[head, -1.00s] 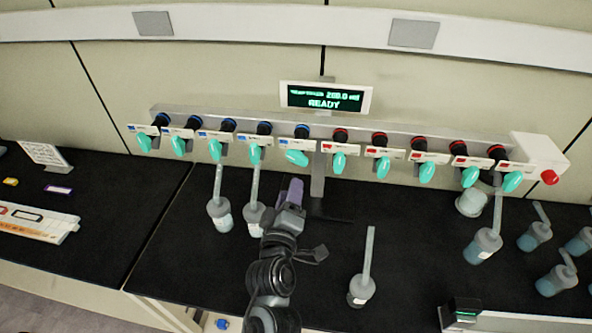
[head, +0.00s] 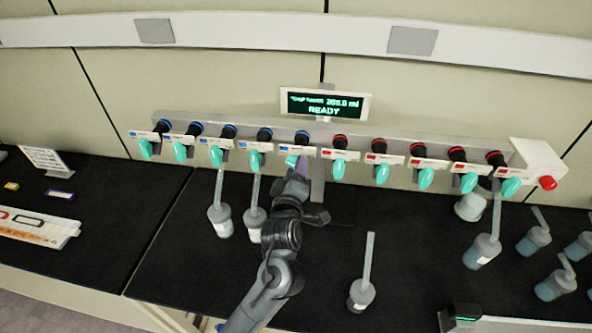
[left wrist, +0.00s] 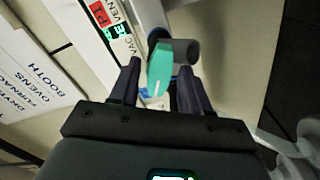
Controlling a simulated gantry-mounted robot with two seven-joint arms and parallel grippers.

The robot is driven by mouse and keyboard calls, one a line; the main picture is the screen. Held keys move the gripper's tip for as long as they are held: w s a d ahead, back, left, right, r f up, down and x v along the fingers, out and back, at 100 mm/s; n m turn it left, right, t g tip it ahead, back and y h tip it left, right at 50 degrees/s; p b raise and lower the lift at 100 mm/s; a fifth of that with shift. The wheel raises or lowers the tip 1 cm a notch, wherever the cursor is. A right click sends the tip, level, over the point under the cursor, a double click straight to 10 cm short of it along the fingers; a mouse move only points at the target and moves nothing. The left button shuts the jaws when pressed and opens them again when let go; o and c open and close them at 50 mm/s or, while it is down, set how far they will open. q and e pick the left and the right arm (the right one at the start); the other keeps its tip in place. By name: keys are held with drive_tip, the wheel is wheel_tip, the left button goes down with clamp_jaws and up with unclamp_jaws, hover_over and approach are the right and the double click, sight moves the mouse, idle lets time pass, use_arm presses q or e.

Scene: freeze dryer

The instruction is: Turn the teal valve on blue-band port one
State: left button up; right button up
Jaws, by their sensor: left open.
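The manifold carries a row of teal valves; those on the left have blue bands, those on the right red bands. The rightmost blue-band port has a teal valve (head: 291,161), partly hidden by my left gripper (head: 301,168). In the left wrist view a teal valve (left wrist: 159,68) shows between the two dark fingers of the left gripper (left wrist: 159,75). The fingers are apart, one on each side of it; I cannot tell whether either touches it. Port numbers are too small to read. My right gripper is not in view.
The grey manifold bar (head: 325,127) runs above the black bench. A display (head: 325,102) reads READY. Flasks hang under two blue-band ports to the left, and a loose flask (head: 361,293) stands at front. A red button (head: 547,183) is at the right end.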

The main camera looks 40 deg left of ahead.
use_arm(q)
clamp_jaws()
drive_tip(key=shift+s+a+m+p, duration=0.1)
drive_tip(key=shift+a+m+p, duration=0.05)
drive_tip(key=shift+m+p, duration=6.2)
drive_tip(key=shift+n+p, duration=0.35)
drive_tip(key=shift+p, duration=0.1)
